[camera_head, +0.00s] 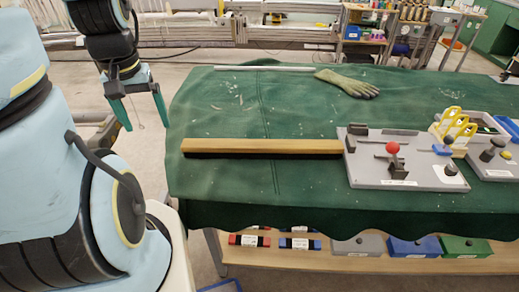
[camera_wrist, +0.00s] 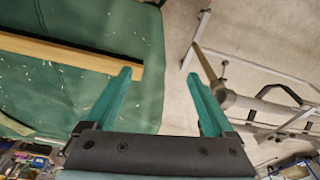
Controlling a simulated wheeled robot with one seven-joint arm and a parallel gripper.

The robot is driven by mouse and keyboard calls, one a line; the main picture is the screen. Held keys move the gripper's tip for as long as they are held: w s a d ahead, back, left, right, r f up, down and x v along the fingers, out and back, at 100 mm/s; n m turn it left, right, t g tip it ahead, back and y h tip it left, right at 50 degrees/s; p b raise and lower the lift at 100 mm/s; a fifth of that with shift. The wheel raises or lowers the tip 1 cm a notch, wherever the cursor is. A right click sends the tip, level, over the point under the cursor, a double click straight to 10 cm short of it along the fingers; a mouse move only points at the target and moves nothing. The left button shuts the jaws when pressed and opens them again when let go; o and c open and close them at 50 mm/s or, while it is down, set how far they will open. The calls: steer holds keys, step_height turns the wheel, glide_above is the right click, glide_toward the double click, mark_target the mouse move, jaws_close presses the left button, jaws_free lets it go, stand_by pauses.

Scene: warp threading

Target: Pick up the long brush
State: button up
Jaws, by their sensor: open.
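The long brush (camera_head: 262,146) lies flat on the green-covered table, with a wooden back on top and dark bristles along its lower edge. Its right end touches or nearly touches a grey control box. In the wrist view the brush (camera_wrist: 65,53) runs in from the left, and its end lies beside the left finger. My gripper (camera_head: 141,112) is open and empty, at the upper left of the head view beyond the table's left edge. In the wrist view my gripper (camera_wrist: 158,75) has its green fingers spread wide, with floor between them.
The grey control box (camera_head: 376,175) has a red knob. A glove (camera_head: 346,84) and a thin rod (camera_head: 262,68) lie at the back of the table. Yellow and grey items (camera_head: 456,130) stand at the right. A lower shelf (camera_head: 340,262) holds coloured boxes. The table's back left is clear.

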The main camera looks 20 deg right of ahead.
steer(key=w+d+f+m+g, duration=0.1)
steer(key=w+d+f+m, duration=0.1)
steer(key=d+m, duration=0.45)
steer(key=w+d+f+m, duration=0.1)
steer(key=d+m, duration=0.4)
steer(key=d, duration=0.3)
steer(key=m+b, duration=0.1)
steer(key=m, duration=0.8)
glide_above(263, 143)
steer(key=shift+g, duration=0.3)
steer(key=f, duration=0.4)
steer(key=shift+s+a+f, duration=0.15)
steer(key=shift+s+f, duration=0.05)
steer(key=shift+s, duration=0.05)
step_height(263, 143, down, 4)
steer(key=shift+r, duration=0.2)
steer(key=shift+w+f+p, duration=0.2)
steer(key=shift+f+p, duration=1.05)
steer(key=shift+f, duration=1.75)
steer(key=shift+c, duration=0.3)
jaws_close()
